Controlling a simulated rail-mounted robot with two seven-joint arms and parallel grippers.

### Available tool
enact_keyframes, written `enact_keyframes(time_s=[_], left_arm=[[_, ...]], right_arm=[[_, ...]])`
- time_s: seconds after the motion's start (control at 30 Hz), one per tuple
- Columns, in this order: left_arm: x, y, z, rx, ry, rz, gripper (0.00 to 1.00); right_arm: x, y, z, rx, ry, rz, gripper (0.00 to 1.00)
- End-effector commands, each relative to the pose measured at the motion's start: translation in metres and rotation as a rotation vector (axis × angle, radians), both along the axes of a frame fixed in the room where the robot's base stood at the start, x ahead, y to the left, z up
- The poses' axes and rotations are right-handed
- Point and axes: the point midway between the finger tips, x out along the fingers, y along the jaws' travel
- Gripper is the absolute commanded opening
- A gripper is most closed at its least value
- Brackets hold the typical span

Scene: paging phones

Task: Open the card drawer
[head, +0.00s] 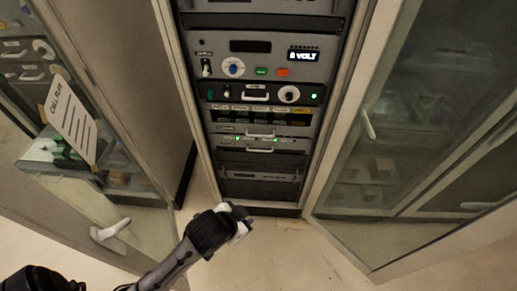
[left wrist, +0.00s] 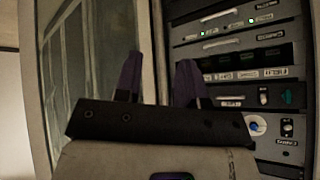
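The rack (head: 258,110) stands ahead with its modules flush. A unit with a row of dark card-like slots (head: 258,118), likely the card drawer, sits mid-rack and looks closed. The slots also show in the left wrist view (left wrist: 245,60), with labels appearing upside down. My left gripper (head: 240,213) is in front of the rack's foot, below the slotted unit. In the left wrist view its two dark fingers (left wrist: 160,80) stand apart with nothing between them, clear of the handles. My right gripper is not in view.
A glass cabinet door (head: 375,150) stands open on the right. Another glass-fronted cabinet with a "Call Flow" sheet (head: 70,118) stands at the left, with a pale door handle (head: 110,229). More handled units (head: 260,150) sit lower in the rack. The floor (head: 285,255) before it is clear.

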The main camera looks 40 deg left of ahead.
Motion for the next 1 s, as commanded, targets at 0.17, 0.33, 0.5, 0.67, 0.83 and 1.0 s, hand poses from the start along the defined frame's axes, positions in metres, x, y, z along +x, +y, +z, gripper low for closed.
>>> enact_keyframes(time_s=[0.17,0.33,0.5,0.67,0.83,1.0], left_arm=[[0.042,0.012,-0.055,0.071,-0.076,0.006,0.37],[0.08,0.028,-0.089,0.164,-0.139,0.035,0.37],[0.12,0.052,-0.122,0.289,-0.201,0.084,0.37],[0.161,0.086,-0.152,0.471,-0.269,0.151,0.37],[0.208,0.141,-0.174,0.866,-0.344,0.203,0.37],[0.228,0.16,-0.173,1.208,-0.387,0.132,0.37]], right_arm=[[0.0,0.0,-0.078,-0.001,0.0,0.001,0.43],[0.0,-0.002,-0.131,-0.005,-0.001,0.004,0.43],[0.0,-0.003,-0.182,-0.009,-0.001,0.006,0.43],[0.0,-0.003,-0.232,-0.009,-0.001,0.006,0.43],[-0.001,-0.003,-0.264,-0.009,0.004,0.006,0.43],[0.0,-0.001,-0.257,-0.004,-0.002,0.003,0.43]])
